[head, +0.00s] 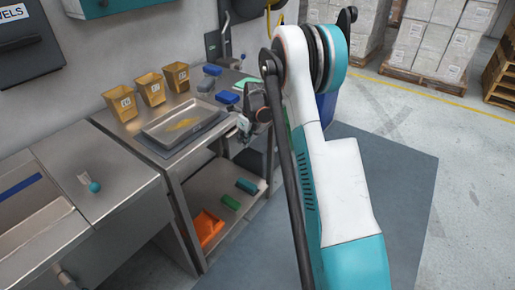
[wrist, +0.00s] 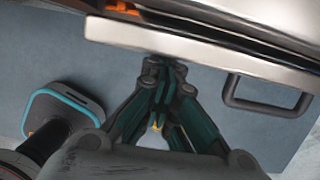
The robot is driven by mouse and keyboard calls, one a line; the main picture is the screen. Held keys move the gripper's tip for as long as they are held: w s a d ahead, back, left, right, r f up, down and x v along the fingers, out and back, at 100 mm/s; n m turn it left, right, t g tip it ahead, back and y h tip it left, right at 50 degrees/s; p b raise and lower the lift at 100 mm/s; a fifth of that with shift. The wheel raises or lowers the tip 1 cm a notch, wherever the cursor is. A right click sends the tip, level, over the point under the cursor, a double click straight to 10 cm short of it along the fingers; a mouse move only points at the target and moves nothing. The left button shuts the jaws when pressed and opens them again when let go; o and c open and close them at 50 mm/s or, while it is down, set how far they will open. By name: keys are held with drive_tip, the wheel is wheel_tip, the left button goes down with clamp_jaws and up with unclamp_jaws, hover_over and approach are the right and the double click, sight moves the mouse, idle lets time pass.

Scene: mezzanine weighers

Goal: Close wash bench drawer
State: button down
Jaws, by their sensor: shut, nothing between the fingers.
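In the wrist view, a steel front (wrist: 200,47), seemingly a drawer front, runs across the top, with a dark bar handle (wrist: 268,96) at right. My gripper (wrist: 160,65) is shut and empty, its fingertips at the lower edge of this front, left of the handle. I cannot tell whether they touch it. In the head view, my gripper (head: 243,125) is at the right end of the middle steel bench (head: 185,165), partly hidden by my arm. The sink bench (head: 105,195) stands at left, with a dark handle (head: 65,277) low on its front.
A steel tray (head: 150,133), several tan bins (head: 150,88) and blue-lidded containers (head: 226,97) stand on the middle bench. An orange bin (head: 207,228) is on its lower shelf. The grey floor mat (head: 400,190) is clear to the right. Pallets of boxes (head: 440,40) stand farther back.

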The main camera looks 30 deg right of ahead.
sight(237, 136)
drive_tip(key=shift+w+a, duration=0.4)
drive_tip(key=shift+w, duration=0.5)
drive_tip(key=shift+w+a, duration=0.35)
drive_tip(key=shift+w, duration=0.5)
